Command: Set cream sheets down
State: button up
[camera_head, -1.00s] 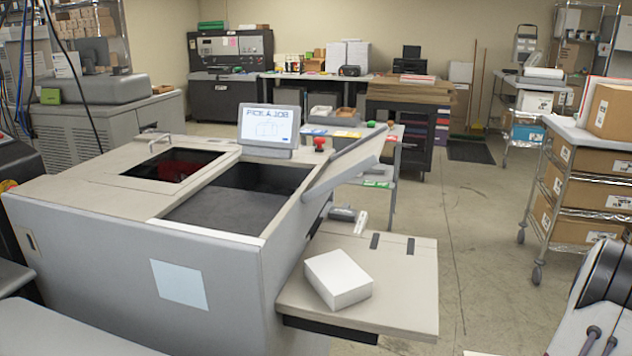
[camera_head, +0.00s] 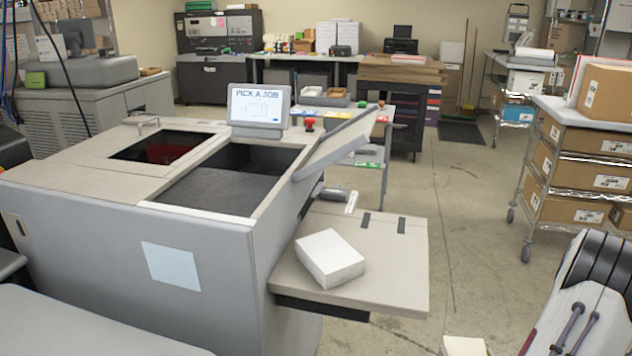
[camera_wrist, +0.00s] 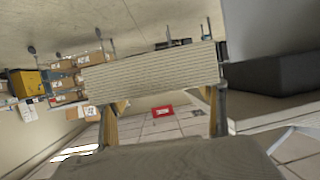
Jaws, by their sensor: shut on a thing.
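My gripper (camera_wrist: 163,103) is shut on a stack of cream sheets (camera_wrist: 150,73), whose layered edges cross the wrist view with a finger at each side. In the head view a pale cream corner (camera_head: 464,346) shows at the bottom edge, apart from the side table; it looks like part of this stack. My gripper itself is out of the head view. A white block-like stack (camera_head: 329,258) lies on the beige side table (camera_head: 392,270) of the large grey machine.
The grey machine (camera_head: 200,250) has an open dark well, a raised lid (camera_head: 335,145) and a screen reading "PICK A JOB" (camera_head: 258,110). A wire cart with boxes (camera_head: 590,182) stands at right. The floor (camera_head: 465,215) between is clear. The side table's front right is bare.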

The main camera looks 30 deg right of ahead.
jog(key=w+a+f+n+t+y, duration=0.2)
jog(key=w+a+f+n+y, duration=0.15)
jog(key=w+a, duration=0.75)
jog(key=w+a+f+n+t+y, duration=0.1)
jog(key=w+a+f+n+y, duration=0.3)
jog(key=w+a, duration=0.7)
jog(key=w+a+r+n+g+y, duration=0.1)
jog(key=a+r+n+y, duration=0.5)
jog(key=a+r, duration=0.5)
jog(key=shift+a+r+g+y, duration=0.25)
jog(key=shift+a+g+y, duration=0.15)
jog(key=shift+a+y, duration=0.6)
jog(key=shift+w+r, duration=0.1)
